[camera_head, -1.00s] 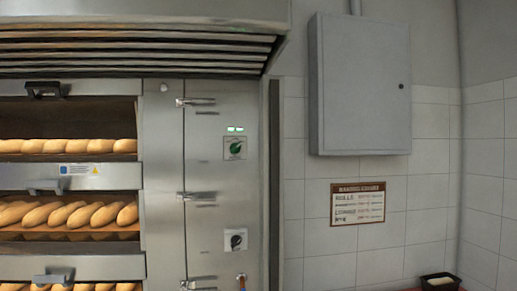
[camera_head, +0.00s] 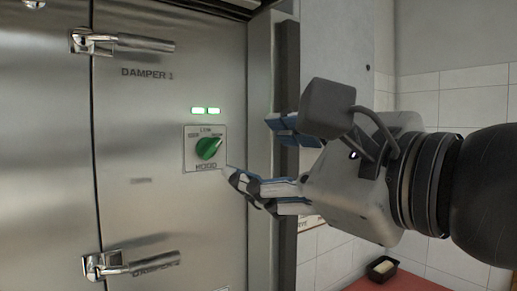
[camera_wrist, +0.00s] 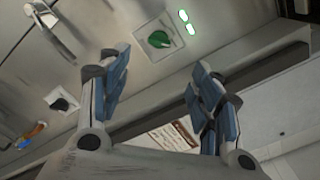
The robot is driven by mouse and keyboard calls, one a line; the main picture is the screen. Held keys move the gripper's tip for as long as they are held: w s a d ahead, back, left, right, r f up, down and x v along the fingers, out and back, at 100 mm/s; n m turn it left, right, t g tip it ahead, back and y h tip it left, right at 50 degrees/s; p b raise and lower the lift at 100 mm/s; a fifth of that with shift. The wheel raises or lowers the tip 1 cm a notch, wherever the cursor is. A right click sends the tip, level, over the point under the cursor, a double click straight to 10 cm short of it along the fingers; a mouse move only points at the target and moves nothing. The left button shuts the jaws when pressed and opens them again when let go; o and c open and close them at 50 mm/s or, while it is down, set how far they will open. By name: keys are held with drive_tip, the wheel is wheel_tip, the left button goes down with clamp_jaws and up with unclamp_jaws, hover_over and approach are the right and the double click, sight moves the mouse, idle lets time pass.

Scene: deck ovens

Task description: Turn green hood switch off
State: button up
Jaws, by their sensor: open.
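The green hood switch (camera_head: 208,148) is a round knob on a pale square plate marked HOOD, on the steel oven front. Its grip ridge is tilted, upper end to the right. Two lights (camera_head: 206,111) glow pale green above the plate. My gripper (camera_head: 250,155) is open and empty just right of the switch, fingers pointing toward the panel. In the wrist view the switch (camera_wrist: 158,40) lies beyond and between the spread fingertips (camera_wrist: 158,75), apart from them.
Damper handles (camera_head: 125,43) and (camera_head: 130,264) project from the panel at left. A black knob (camera_wrist: 62,102) sits on the same panel in the wrist view. A dark vertical edge (camera_head: 288,60) borders the panel. A small black tray (camera_head: 381,269) stands on a red surface at lower right.

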sight(212, 147)
drive_tip(key=p+x, duration=0.1)
drive_tip(key=x, duration=1.4)
drive_tip(key=shift+w+a, duration=0.1)
drive_tip(key=shift+w, duration=0.1)
drive_tip(key=c, duration=1.1)
